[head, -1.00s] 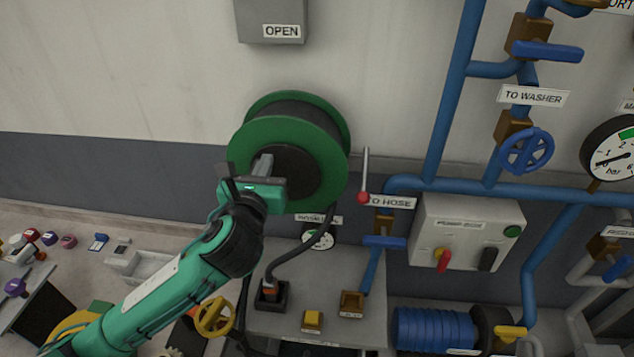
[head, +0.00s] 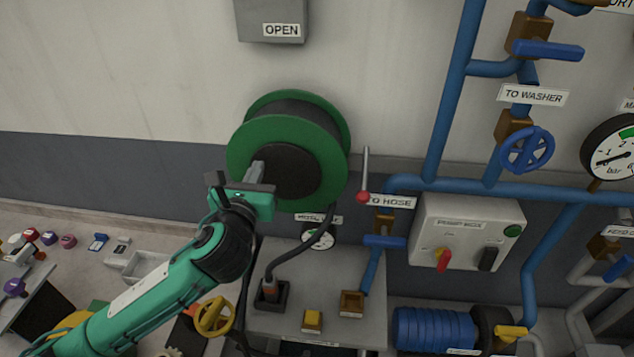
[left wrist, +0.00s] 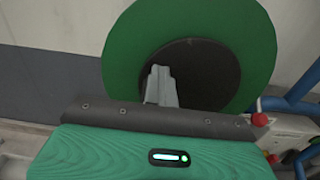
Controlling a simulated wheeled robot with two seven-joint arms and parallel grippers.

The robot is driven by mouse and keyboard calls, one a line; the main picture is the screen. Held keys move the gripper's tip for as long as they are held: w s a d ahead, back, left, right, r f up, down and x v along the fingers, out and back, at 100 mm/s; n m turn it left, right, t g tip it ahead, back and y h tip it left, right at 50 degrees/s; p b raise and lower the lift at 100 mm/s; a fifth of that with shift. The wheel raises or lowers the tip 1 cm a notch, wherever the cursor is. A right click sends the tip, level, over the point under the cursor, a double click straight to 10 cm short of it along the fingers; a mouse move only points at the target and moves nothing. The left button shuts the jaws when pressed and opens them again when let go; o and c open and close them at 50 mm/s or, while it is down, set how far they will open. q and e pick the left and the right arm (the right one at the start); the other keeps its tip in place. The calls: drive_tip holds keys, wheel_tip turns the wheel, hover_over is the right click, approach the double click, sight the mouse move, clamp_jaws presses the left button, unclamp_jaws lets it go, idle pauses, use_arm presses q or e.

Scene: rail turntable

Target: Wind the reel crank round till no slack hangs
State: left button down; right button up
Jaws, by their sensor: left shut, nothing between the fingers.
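The green reel (head: 325,170) with a dark hub is in the upper middle of the head view; it fills the top of the left wrist view (left wrist: 258,45). My left gripper (head: 257,171) is shut and empty in front of the hub's left part. Its grey fingers (left wrist: 160,85) point at the dark hub in the wrist view; I cannot tell if they touch it. A grey rod with a red knob (head: 363,196) stands at the reel's right; its joint to the reel is not clear. A black hose (head: 310,250) curves from the reel down to a dark holder. My right gripper is out of view.
A grey bench (head: 335,275) below the reel carries a yellow block (head: 312,320) and a brown block (head: 351,303). Blue pipes (head: 445,90) and a pump box (head: 467,232) are at right. A yellow handwheel (head: 213,316) is below my arm. The wall left of the reel is bare.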

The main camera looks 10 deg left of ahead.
use_arm(q)
drive_tip(key=shift+f, duration=0.15)
drive_tip(key=shift+a+f, duration=0.3)
drive_tip(key=shift+f, duration=0.25)
drive_tip(key=shift+f+b, duration=0.4)
drive_tip(key=shift+f, duration=0.3)
drive_tip(key=shift+f, duration=0.1)
drive_tip(key=shift+f, duration=0.6)
